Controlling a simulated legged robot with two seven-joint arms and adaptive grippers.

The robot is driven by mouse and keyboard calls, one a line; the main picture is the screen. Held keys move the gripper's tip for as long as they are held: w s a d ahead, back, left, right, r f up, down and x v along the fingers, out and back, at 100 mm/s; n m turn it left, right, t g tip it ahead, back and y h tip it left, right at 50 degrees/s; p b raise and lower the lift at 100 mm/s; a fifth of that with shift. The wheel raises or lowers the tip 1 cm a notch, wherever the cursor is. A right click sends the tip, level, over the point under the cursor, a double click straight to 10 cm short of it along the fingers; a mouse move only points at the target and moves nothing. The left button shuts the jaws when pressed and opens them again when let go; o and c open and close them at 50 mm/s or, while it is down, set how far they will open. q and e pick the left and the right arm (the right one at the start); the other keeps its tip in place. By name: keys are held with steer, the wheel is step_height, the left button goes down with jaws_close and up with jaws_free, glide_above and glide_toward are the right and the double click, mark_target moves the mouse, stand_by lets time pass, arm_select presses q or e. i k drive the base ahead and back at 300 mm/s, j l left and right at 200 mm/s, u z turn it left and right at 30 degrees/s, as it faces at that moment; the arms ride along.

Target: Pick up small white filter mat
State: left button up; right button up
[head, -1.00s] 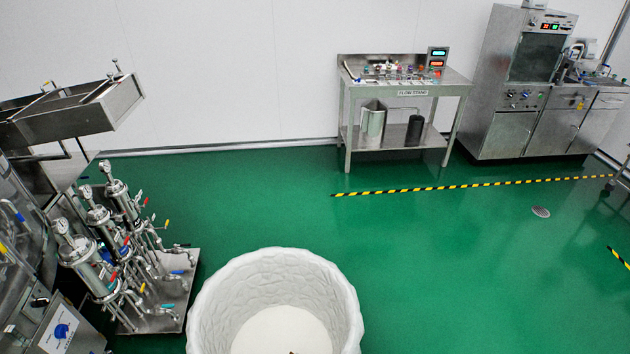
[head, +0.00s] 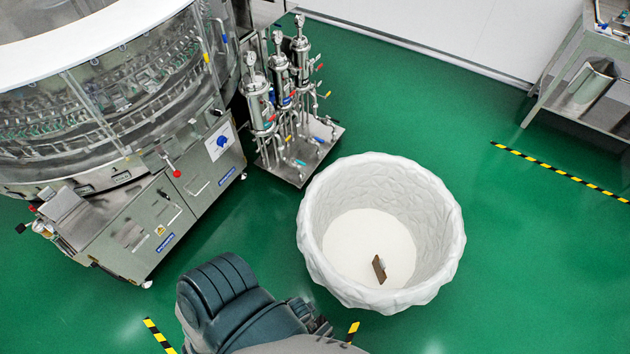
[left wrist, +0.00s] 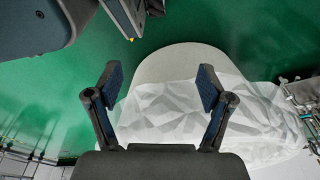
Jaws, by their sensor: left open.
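I cannot pick out a small white filter mat for certain in either view. A small flat brown piece with a pale patch beside it (head: 380,268) stands tilted inside the large white bin (head: 440,215), on its pale floor. My left gripper (left wrist: 160,80) is open and empty in the left wrist view, with the bin's crumpled white wall (left wrist: 165,110) beyond its fingers. My right gripper is in neither view.
The large round glass-walled washer (head: 100,110) stands at the left. A rack of metal filter housings (head: 285,110) stands between it and the bin. A steel table (head: 590,90) is at the upper right. Green floor (head: 530,260) is clear right of the bin.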

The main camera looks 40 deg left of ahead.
mark_target(56, 205)
steer(key=u, duration=3.45)
